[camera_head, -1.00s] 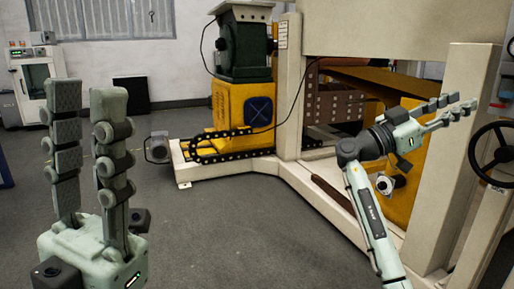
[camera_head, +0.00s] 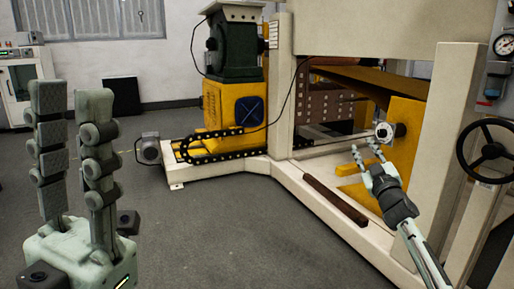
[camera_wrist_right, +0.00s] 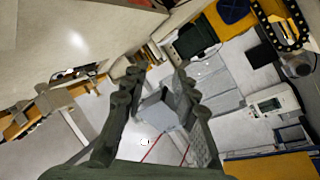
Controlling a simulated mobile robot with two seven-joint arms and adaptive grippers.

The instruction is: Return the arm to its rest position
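My left gripper (camera_head: 68,88) stands at the left of the head view. Its two fingers point up with a clear gap and nothing between them. My right gripper (camera_head: 365,148) is at the right of the head view, in front of the machine frame, fingers pointing up and slightly left. Its fingertips are apart with nothing visible between them. In the right wrist view the right gripper (camera_wrist_right: 157,75) shows two spread fingers. A grey box shape (camera_wrist_right: 160,110) appears between them there, seemingly in the background.
The cream machine frame (camera_head: 315,205) stands close to my right gripper, with yellow panels (camera_head: 404,140) inside. A black handwheel (camera_head: 486,151) and a gauge (camera_head: 504,44) are at far right. A yellow-based unit (camera_head: 222,105) stands at the back. Grey floor (camera_head: 210,235) is clear in the middle.

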